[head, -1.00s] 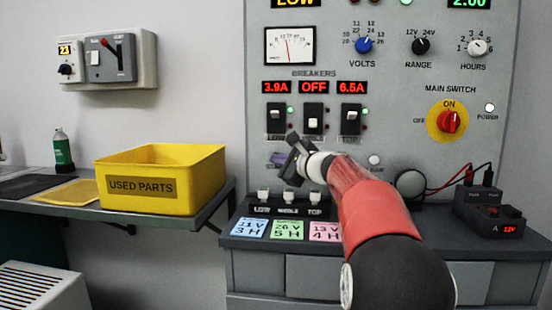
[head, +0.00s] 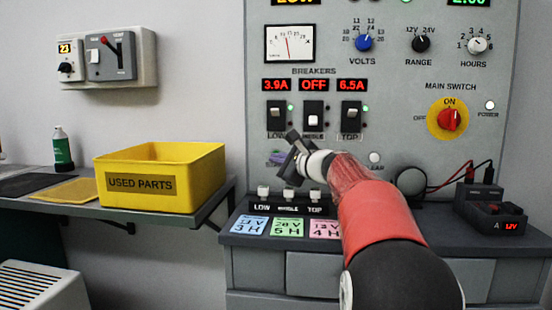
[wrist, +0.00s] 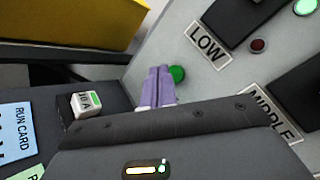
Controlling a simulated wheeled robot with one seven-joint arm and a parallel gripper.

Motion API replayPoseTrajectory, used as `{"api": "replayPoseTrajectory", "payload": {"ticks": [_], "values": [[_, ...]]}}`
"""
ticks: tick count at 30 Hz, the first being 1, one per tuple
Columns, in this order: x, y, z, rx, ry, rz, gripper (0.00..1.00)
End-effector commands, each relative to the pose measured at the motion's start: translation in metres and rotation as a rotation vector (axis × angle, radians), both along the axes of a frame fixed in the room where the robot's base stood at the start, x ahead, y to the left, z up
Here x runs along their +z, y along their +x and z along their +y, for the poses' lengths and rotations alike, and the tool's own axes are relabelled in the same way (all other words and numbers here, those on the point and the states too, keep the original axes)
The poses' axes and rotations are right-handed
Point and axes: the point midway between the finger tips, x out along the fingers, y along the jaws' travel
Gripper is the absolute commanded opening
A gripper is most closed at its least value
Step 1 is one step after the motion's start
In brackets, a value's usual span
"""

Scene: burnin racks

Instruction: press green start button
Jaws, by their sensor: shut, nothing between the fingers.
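The green start button (wrist: 177,74) sits on the grey panel face in the wrist view, below the LOW label. My gripper (wrist: 160,73) shows as two lilac fingers, shut together with nothing between them. The fingertips are just left of the button in the picture and overlap its edge; I cannot tell whether they touch it. In the head view my gripper (head: 276,157) is at the lower left of the panel, under the LOW breaker, and the button is hardly visible behind it.
The LOW breaker (head: 276,118) and MIDDLE breaker (head: 313,115) are above the gripper. Small labelled blocks and coloured run cards (head: 288,226) are on the ledge below. A yellow used parts bin (head: 205,180) stands on the shelf at left.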

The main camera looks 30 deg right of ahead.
Motion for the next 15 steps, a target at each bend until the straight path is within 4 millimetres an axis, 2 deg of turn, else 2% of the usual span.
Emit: {"api": "replayPoseTrajectory", "payload": {"ticks": [5,15], "values": [[0.0,-0.002,0.001,0.0,-0.001,0.0,0.0],[-0.002,-0.028,0.019,0.0,-0.002,0.0,0.0]]}}
